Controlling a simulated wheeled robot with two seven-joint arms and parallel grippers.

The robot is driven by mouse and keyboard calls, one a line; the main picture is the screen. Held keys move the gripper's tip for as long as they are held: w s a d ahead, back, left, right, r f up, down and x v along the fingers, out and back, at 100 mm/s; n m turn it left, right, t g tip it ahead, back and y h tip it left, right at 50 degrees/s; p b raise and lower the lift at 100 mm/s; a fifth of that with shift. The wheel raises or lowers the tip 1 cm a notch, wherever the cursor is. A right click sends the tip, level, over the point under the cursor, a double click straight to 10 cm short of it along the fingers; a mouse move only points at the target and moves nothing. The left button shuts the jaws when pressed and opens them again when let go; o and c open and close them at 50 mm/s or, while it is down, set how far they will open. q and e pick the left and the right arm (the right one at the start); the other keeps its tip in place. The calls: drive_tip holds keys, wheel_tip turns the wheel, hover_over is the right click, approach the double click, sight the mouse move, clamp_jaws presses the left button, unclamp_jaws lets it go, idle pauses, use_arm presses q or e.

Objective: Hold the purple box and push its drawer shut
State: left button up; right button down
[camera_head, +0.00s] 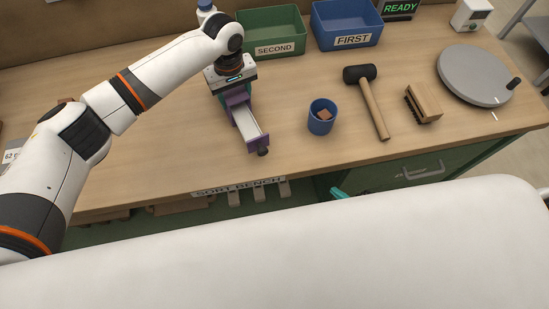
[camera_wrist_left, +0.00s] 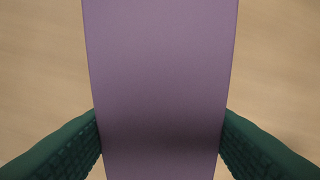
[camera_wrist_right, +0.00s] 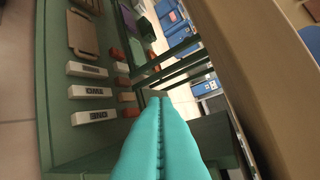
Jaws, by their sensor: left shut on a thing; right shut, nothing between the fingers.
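The purple box (camera_head: 236,97) stands on the bench below my left gripper (camera_head: 234,92). In the left wrist view the purple box (camera_wrist_left: 160,85) fills the middle, with the green fingers of my left gripper (camera_wrist_left: 160,140) pressed on both sides. Its drawer (camera_head: 248,125) is pulled out toward the bench's front edge, showing a pale inside, a purple front and a dark knob (camera_head: 263,152). My right gripper (camera_head: 338,193) shows only as a teal tip by the bench front, apart from the box. In the right wrist view its teal fingers (camera_wrist_right: 160,98) are shut and empty.
A blue cup (camera_head: 320,122) with a brown piece inside, a mallet (camera_head: 374,108), a wooden brush-like block (camera_head: 424,102) and a grey turntable (camera_head: 475,75) stand right of the box. Green (camera_head: 272,32) and blue (camera_head: 346,27) bins stand behind. Bench in front of the drawer is clear.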

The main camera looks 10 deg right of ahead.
sight(255, 129)
drive_tip(key=s+a+r+n+g+y, duration=0.1)
drive_tip(key=a+r+n+y, duration=0.25)
drive_tip(key=r, duration=0.25)
drive_tip(key=s+a+r+n+g+y, duration=0.1)
drive_tip(key=a+r+n+y, duration=0.1)
drive_tip(key=r+n, duration=0.25)
drive_tip(key=s+a+r+n+y, duration=0.2)
drive_tip(key=a+r+n+y, duration=0.1)
drive_tip(key=r, duration=0.4)
drive_tip(key=w+a, duration=0.8)
drive_tip(key=w, duration=0.2)
drive_tip(key=shift+a+f, duration=0.25)
drive_tip(key=shift+a, duration=0.15)
drive_tip(key=w+a, duration=0.1)
drive_tip(key=w, duration=0.6)
drive_tip(key=w+a, duration=0.1)
drive_tip(key=w, duration=0.2)
drive_tip(key=shift+w+a, duration=0.2)
drive_tip(key=shift+a, duration=0.15)
use_arm(q)
drive_tip(key=shift+s+d, duration=0.1)
use_arm(e)
drive_tip(key=shift+w, duration=0.25)
